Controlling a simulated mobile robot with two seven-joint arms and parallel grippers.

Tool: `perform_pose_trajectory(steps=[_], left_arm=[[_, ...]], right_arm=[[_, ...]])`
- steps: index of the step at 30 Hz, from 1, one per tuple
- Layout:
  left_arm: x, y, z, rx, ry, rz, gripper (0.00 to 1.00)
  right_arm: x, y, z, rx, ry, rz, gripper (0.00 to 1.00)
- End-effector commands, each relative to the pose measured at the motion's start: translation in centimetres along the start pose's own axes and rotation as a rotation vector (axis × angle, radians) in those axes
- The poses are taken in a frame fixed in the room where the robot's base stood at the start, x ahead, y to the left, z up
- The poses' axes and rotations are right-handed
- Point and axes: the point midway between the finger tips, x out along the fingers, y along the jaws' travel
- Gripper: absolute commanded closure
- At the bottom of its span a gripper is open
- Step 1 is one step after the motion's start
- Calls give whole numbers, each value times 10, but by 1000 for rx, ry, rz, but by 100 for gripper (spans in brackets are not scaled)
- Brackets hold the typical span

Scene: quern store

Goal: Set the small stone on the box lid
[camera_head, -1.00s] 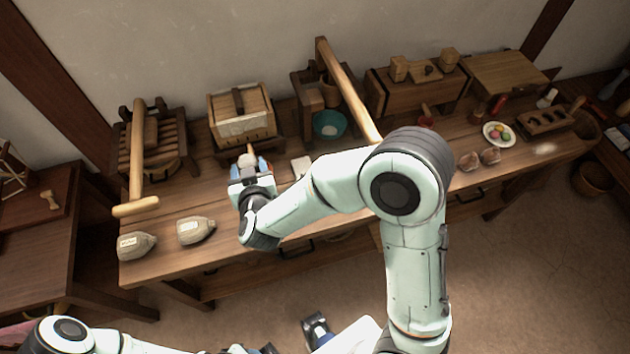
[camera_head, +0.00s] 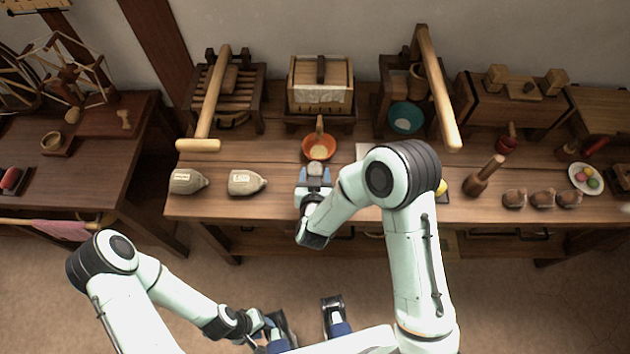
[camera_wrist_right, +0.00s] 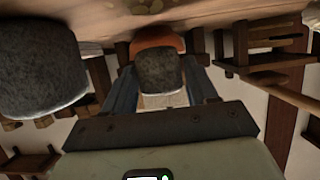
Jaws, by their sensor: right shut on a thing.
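The small stone (camera_wrist_right: 158,70) is dark grey and rounded, held between the fingers of my right gripper (camera_wrist_right: 160,88) in the right wrist view. In the head view, the small stone (camera_head: 316,170) shows as a pale top between the blue-grey fingertips of my right gripper (camera_head: 314,176), in front of the orange bowl. A wooden box (camera_head: 320,88) with a lid and dark handle stands behind, near the wall. Another box (camera_head: 512,103) with wooden blocks on top stands further right; I cannot tell which lid is meant. My left gripper (camera_head: 266,326) is low, away from the bench; its jaws are unclear.
An orange bowl (camera_head: 319,148) lies between gripper and box. Two labelled pale weights (camera_head: 247,182) lie to the left on the bench (camera_head: 280,208). A wooden frame with a long pole (camera_head: 438,90) stands right of the box. Several brown lumps (camera_head: 542,198) lie right.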

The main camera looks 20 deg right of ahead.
Motion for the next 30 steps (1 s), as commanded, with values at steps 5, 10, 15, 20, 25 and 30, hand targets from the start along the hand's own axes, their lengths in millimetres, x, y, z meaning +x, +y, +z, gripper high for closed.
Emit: perform_pose_trajectory(steps=[5, 10, 15, 20, 25, 30], left_arm=[[4, -1, 0, 0, -1, 0, 62], [4, -1, 0, 0, -1, 0, 62], [4, -2, 0, 0, -1, 0, 62], [7, -3, 0, -1, -1, -1, 62], [7, -2, 0, -1, -1, 0, 62], [6, -2, 0, -1, -1, 0, 62]], right_arm=[[10, 0, 24, -2, -1, 1, 84], [12, 0, 27, 0, 2, 0, 84], [12, 0, 28, 0, 2, 0, 84], [13, 0, 31, -1, -1, 0, 30], [12, 0, 31, -1, -1, 0, 17], [12, 0, 30, -1, -1, 0, 17]])
